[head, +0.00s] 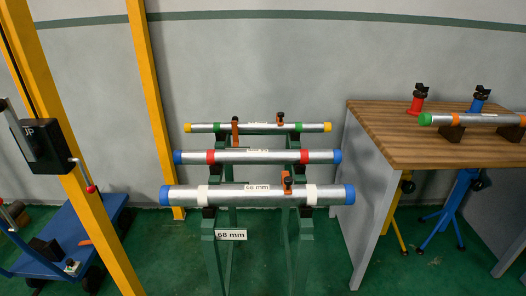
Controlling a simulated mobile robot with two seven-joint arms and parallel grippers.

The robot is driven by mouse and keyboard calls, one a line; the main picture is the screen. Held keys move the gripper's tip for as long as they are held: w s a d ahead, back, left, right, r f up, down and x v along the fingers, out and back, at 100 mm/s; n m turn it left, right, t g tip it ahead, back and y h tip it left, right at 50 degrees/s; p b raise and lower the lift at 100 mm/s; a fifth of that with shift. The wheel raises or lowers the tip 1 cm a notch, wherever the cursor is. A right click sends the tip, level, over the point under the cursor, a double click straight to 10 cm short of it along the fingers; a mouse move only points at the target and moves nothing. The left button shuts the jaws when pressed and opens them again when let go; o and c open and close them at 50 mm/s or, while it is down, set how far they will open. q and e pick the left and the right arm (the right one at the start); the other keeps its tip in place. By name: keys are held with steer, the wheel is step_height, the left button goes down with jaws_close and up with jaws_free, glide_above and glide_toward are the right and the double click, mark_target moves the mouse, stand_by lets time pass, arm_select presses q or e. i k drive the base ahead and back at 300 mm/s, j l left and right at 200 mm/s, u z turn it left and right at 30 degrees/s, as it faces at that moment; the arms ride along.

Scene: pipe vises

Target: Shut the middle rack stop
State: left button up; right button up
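A green rack (209,247) stands in the middle of the head view and bears three silver pipes, one behind another. The middle pipe (257,157) has blue ends and red bands. An orange stop (235,132) stands upright at its left part, rising past the back pipe; it looks raised. The front pipe (240,196) has blue ends, white bands and an orange stop (287,183) with a dark knob at its right part. The back pipe (257,127) has yellow ends and a small orange stop (280,118). Neither of my grippers is in view.
A wooden-topped bench (400,145) stands right of the rack, with a red jack (418,100), a blue jack (478,101) and a green-ended pipe (470,120). A yellow post (152,90) and a blue cart (75,225) are at the left. Green floor lies in front.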

mark_target(235, 121)
steer(key=i+j+z, duration=0.1)
steer(key=z, duration=1.6)
steer(key=j, duration=0.75)
